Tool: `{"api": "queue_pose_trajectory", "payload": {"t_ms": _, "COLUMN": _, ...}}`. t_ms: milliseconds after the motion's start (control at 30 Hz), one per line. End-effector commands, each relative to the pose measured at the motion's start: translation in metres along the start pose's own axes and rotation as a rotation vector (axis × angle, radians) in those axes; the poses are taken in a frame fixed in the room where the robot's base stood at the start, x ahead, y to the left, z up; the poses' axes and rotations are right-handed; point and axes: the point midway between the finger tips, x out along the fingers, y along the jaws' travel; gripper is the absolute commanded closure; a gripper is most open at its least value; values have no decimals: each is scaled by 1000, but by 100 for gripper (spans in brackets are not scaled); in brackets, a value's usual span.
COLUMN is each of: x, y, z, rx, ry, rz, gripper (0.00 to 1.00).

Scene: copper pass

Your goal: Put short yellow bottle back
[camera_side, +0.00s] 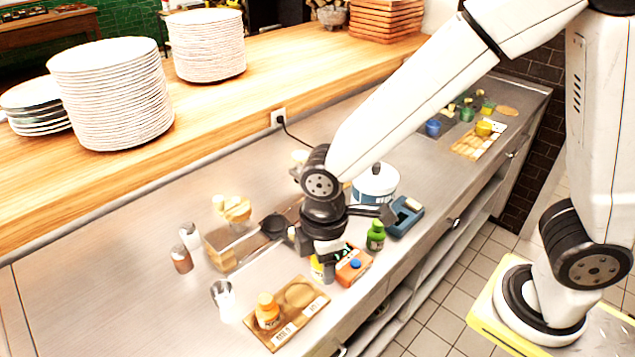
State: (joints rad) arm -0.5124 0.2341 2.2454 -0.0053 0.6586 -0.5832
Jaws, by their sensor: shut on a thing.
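My gripper (329,260) points down over the front middle of the steel counter. It is shut on a small yellow and white bottle (319,271), which shows just below and left of the fingers. The fingers and wrist hide much of the bottle, and I cannot tell whether its base touches the counter. A wooden board (284,337) with labels and a round mark lies to the lower left. An orange-yellow bottle (267,311) stands upright on its left part; the round mark is bare.
An orange carton (354,269) and a green bottle (376,236) stand close to the right of my gripper. A blue device (405,217) and white pot (375,184) are behind them. A metal cup (223,299) and shakers (181,260) stand left. The counter's far left is clear.

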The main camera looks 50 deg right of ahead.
Motion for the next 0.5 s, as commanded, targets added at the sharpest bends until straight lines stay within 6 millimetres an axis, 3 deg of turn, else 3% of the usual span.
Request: {"api": "queue_pose_trajectory", "payload": {"t_ms": 500, "x": 46, "y": 24, "z": -27, "rx": 1, "ry": -2, "rz": -2, "gripper": 85}}
